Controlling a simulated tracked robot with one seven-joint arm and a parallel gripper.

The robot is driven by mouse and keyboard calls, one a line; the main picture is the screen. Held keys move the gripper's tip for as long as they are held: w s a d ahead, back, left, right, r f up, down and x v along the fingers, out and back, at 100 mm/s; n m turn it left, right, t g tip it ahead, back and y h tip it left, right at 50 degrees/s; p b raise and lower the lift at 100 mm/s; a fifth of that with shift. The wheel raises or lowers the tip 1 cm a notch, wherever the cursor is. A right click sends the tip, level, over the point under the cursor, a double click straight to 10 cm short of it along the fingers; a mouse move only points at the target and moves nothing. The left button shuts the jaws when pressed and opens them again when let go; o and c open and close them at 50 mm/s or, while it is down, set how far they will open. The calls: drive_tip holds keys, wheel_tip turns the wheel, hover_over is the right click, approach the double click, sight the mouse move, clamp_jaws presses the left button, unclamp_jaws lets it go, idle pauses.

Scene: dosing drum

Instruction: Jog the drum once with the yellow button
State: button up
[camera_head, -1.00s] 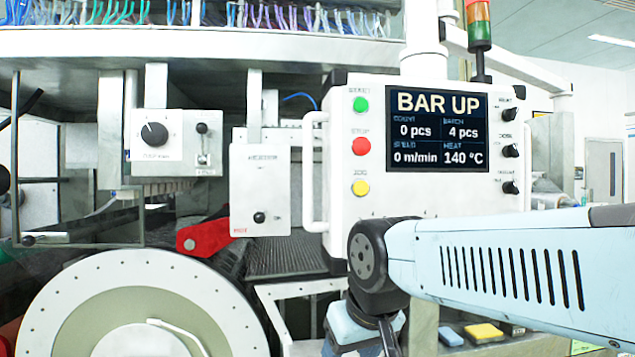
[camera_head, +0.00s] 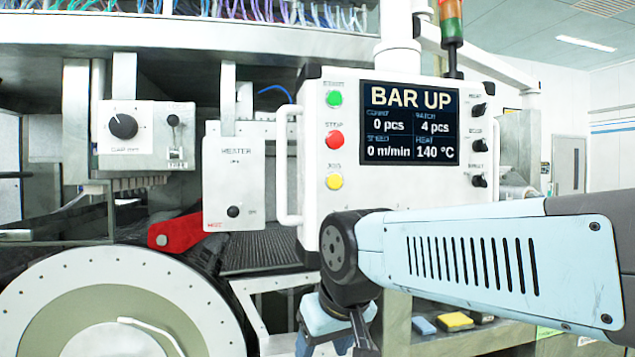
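The yellow button (camera_head: 334,181) is on the white control panel (camera_head: 312,215), lowest in a column below the green button (camera_head: 334,99) and the red button (camera_head: 335,140). It is unobstructed, and nothing touches it. The panel's screen (camera_head: 409,123) reads BAR UP, 0 pcs, batch 4 pcs, 0 m/min and 140 °C. The large pale drum (camera_head: 60,305) is at lower left. My arm comes in from the right below the panel and bends down at its dark joint. My gripper's fingers are not visible; the arm's lower part runs out at the bottom edge.
A red lever arm (camera_head: 185,232) sits above the drum. A heater box (camera_head: 233,185) and a knob box (camera_head: 145,135) hang left of the panel. The panel's left handle (camera_head: 283,165) stands out beside the buttons. Blue and yellow blocks (camera_head: 455,321) lie on a low ledge at lower right.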

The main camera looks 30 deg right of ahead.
drive_tip(key=shift+c, duration=0.3)
clamp_jaws()
idle(0.5)
idle(1.1)
